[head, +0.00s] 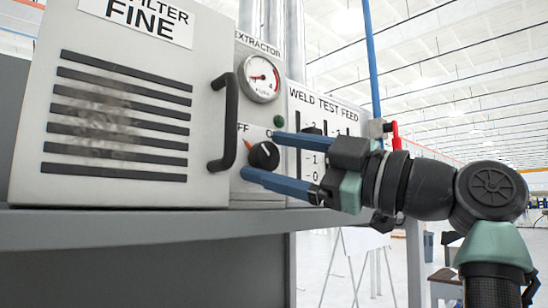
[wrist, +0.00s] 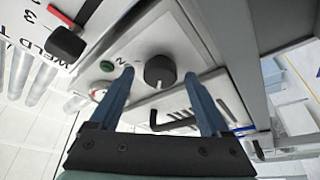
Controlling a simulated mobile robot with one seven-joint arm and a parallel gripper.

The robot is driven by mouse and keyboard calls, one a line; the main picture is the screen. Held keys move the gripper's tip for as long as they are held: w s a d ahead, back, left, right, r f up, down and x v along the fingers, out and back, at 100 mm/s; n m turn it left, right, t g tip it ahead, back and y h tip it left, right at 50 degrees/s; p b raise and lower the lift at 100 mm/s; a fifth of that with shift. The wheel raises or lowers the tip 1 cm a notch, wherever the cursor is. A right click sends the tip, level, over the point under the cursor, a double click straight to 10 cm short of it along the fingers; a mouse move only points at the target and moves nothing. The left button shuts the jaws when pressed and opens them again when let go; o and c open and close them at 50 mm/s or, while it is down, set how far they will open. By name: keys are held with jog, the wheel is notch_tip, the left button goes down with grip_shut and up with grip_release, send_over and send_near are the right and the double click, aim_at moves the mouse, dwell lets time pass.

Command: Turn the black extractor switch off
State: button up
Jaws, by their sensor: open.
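The black extractor switch (head: 264,156) is a round knob on the light grey extractor panel. An orange mark shows at its upper left, beside a partly covered label ending in "FF". The knob also shows in the wrist view (wrist: 160,71), with the "ON" label to its left. My gripper (head: 260,155) is open, its two blue fingers coming from the right. In the head view one fingertip is above the knob and one below. In the wrist view the gripper (wrist: 158,72) has a fingertip on either side of the knob. I cannot tell whether they touch it.
A black handle (head: 224,122) stands out just left of the knob, on the filter box (head: 40,120). A pressure gauge (head: 261,78) and a green button (head: 279,121) are above the knob. The weld test feed panel (head: 345,120) is behind my gripper. A grey shelf (head: 130,225) runs below.

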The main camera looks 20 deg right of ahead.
jog(key=b+v, duration=0.4)
jog(key=v, duration=0.8)
jog(key=shift+s+d+b, duration=0.15)
jog(key=shift+d+b, duration=0.05)
jog(key=shift+b, duration=0.1)
jog(key=shift+f, duration=0.1)
